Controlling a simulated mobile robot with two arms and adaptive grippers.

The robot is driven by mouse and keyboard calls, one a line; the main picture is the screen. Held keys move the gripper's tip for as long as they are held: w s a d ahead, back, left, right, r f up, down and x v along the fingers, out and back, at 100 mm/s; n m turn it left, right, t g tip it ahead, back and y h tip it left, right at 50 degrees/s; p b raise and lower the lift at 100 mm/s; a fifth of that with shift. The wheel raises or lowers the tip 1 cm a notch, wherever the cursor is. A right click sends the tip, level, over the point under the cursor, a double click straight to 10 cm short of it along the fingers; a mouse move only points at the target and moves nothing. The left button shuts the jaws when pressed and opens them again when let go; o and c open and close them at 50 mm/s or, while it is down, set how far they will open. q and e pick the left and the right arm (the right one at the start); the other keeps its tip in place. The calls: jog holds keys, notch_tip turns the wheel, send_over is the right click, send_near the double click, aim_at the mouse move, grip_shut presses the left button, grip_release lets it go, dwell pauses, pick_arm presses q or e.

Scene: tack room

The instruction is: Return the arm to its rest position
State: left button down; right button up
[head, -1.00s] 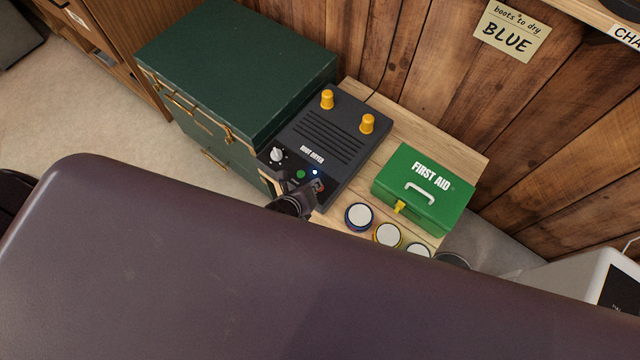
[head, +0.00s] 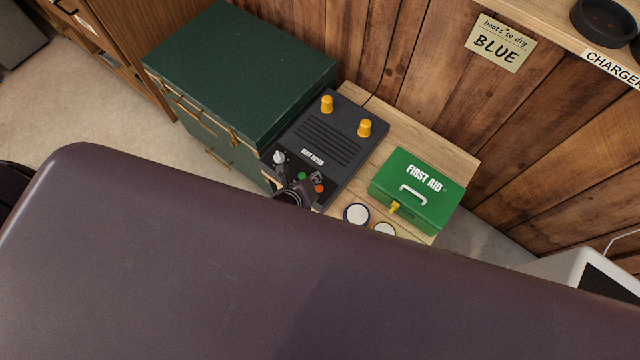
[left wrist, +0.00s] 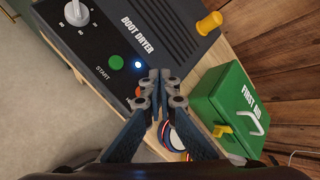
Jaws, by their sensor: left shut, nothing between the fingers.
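The dryer is a dark box with two orange pegs, a white knob (left wrist: 76,12), a green START button (left wrist: 116,62) and a lit blue light (left wrist: 137,65). The fingers partly cover a red-orange button (head: 319,188). I cannot tell whether they touch the dryer. My right gripper is not in view.
A green first aid box (head: 418,190) stands right of the dryer on the wooden top (head: 440,150). Round white-lidded tins (head: 357,213) sit in front of it. A dark green chest (head: 240,70) is at the left. The plank wall (head: 410,60) closes off the back.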

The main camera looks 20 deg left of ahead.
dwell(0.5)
pick_arm(q)
jog(key=s+a+f+n+g, duration=0.2)
jog(key=s+f+n, duration=0.4)
jog(key=s+f, duration=0.1)
jog(key=s+a+f+n+g, duration=0.2)
jog(key=s+a+f+n, duration=0.1)
jog(key=s+f+n, duration=0.4)
jog(key=s+a+f+n+g, duration=0.1)
jog(key=s+f+n, duration=0.2)
jog(key=s, duration=0.4)
jog(key=s+a+f+n+g, duration=0.1)
jog(key=s+f+n, duration=0.2)
jog(key=s+n, duration=0.2)
jog(key=s+a+f+n+g+y, duration=0.1)
jog(key=s+n, duration=0.4)
jog(key=s, duration=0.5)
notch_tip(320, 180, down, 2)
jog(key=shift+a+f+g, duration=0.25)
jog(key=shift+a+g, duration=0.3)
jog(key=shift+g, duration=0.05)
